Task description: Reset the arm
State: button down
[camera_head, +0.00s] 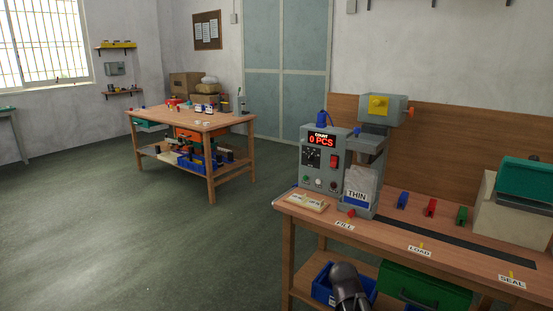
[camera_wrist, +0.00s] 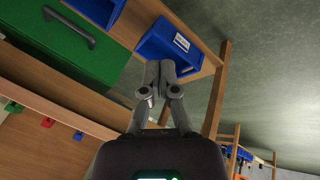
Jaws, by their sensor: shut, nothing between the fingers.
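My gripper (camera_wrist: 160,70) is shut and empty in the wrist view, its fingertips together in front of a blue bin (camera_wrist: 165,45) on the lower shelf. In the head view only a dark part of my arm shows at the bottom edge, in front of the blue bin (camera_head: 322,284) under the workbench. The fingertips cannot be made out in that view.
The workbench (camera_head: 390,232) carries a THIN bag (camera_head: 358,188), FILL, LOAD and SEAL labels, and small coloured parts. A green drawer or box (camera_head: 425,288) sits below it. A second table (camera_head: 190,122) stands at the back left. The floor (camera_head: 130,235) between is clear.

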jog(key=s+a+m+g+y+p, duration=0.1)
jog(key=s+a+g+y, duration=0.25)
jog(key=s+a, duration=0.45)
notch_tip(320, 180, up, 27)
jog(key=d+p, duration=0.1)
jog(key=p, duration=2.6)
jog(key=shift+s+d+f+p, duration=0.2)
jog(key=shift+s+p, duration=0.1)
jog(key=shift+s, duration=0.15)
jog(key=shift+y, duration=0.25)
